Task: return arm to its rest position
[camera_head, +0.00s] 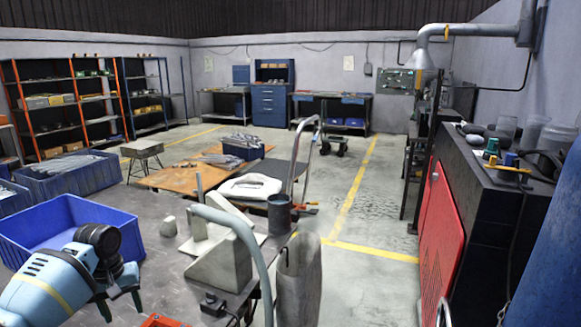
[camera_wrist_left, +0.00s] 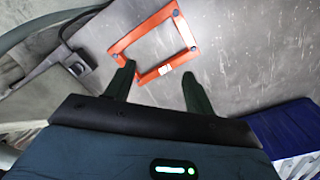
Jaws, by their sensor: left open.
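My left gripper (camera_head: 122,306) is at the lower left in the head view, pointing down over the near grey table (camera_head: 130,212). In the left wrist view my left gripper (camera_wrist_left: 158,70) has its two dark fingers spread, with nothing between them. An orange rectangular frame (camera_wrist_left: 122,45) lies on the table just beyond the fingertips. Only a part of this orange frame (camera_head: 163,321) shows at the bottom edge of the head view. My right gripper is not in view.
A blue crate (camera_head: 66,205) stands behind my left arm; its wall (camera_wrist_left: 285,128) shows at right in the wrist view. A grey angled block (camera_head: 222,262) and a curved grey pipe (camera_head: 240,228) stand right of the gripper. A dark cabinet with red door (camera_head: 441,225) is at right.

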